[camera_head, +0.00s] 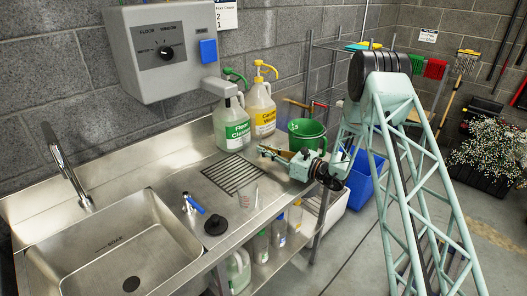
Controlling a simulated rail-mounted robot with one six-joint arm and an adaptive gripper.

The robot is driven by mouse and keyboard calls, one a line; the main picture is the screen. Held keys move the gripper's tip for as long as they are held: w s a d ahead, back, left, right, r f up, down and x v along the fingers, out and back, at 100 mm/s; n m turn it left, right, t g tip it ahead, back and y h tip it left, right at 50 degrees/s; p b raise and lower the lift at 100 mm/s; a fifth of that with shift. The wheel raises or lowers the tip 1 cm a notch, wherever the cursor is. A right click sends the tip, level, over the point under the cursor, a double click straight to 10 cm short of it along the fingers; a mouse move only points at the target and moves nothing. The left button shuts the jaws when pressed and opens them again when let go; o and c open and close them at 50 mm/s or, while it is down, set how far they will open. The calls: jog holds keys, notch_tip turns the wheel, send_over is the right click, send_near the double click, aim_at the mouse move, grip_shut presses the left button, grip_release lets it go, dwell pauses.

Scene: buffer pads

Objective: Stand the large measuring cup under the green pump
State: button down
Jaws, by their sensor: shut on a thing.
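The large measuring cup (312,130) looks like a green, open-topped vessel with pale marks on its side. It is upright at the right end of the steel counter. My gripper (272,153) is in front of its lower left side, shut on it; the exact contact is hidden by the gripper. The green pump (236,76) tops a white jug with a green label (231,125), which stands left of the cup at the back of the counter. The counter space below its spout has no cup on it.
A jug with a yellow pump (261,105) stands beside the green one. A drain grate (233,175), a small clear cup (251,198), a black stopper (215,225) and a blue-handled valve (194,204) are in front. A control box (165,50) overhangs left. The sink (130,245) is front left.

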jog(key=shift+f, duration=0.1)
jog(key=c, duration=2.8)
grip_release()
jog(key=shift+d, duration=0.1)
jog(key=shift+p+v, duration=0.65)
jog(key=shift+v, duration=5.25)
